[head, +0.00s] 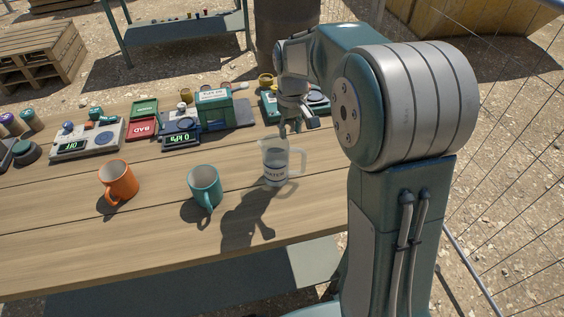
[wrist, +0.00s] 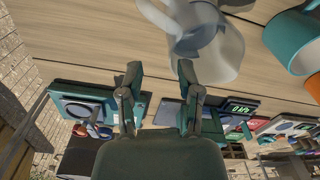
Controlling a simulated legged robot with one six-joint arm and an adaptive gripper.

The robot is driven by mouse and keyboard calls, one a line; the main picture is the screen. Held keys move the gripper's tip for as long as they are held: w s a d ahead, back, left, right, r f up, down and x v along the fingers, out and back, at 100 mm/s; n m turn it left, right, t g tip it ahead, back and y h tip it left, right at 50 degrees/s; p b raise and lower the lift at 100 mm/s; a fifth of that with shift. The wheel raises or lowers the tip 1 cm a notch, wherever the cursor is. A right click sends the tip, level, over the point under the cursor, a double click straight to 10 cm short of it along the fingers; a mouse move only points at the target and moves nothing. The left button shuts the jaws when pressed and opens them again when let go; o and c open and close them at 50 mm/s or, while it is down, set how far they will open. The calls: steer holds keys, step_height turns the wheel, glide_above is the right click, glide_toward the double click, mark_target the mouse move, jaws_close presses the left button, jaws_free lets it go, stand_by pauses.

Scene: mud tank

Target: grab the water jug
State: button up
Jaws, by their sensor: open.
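The water jug (head: 275,163) is a clear, whitish jug with a handle on its right and a dark label reading WATER. It stands upright on the wooden table. In the wrist view the jug (wrist: 212,48) is at the top, just beyond my fingertips, with its handle to the upper left. My gripper (head: 297,125) is above and just behind the jug in the head view, pointing down. In the wrist view my gripper (wrist: 159,72) has its two fingers spread with nothing between them.
A teal mug (head: 205,188) and an orange mug (head: 118,181) stand left of the jug. Behind are a teal box (head: 214,108), a scale (head: 88,139) and red and green trays (head: 143,118). The wooden table (head: 150,240) is clear in front. A wire fence is at right.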

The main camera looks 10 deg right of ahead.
mark_target(288, 151)
steer(key=f, duration=0.2)
steer(key=a+f, duration=0.1)
steer(key=f, duration=0.3)
steer(key=shift+s+a+f, duration=0.15)
steer(key=shift+s+a, duration=0.1)
steer(key=shift+s, duration=0.05)
steer(key=shift+d+f, duration=0.15)
steer(key=shift+f, duration=0.15)
steer(key=shift+d+f, duration=0.1)
steer(key=shift+d, duration=0.25)
steer(key=c, duration=0.5)
steer(key=shift+a, duration=0.2)
jaws_close()
steer(key=shift+a, duration=0.15)
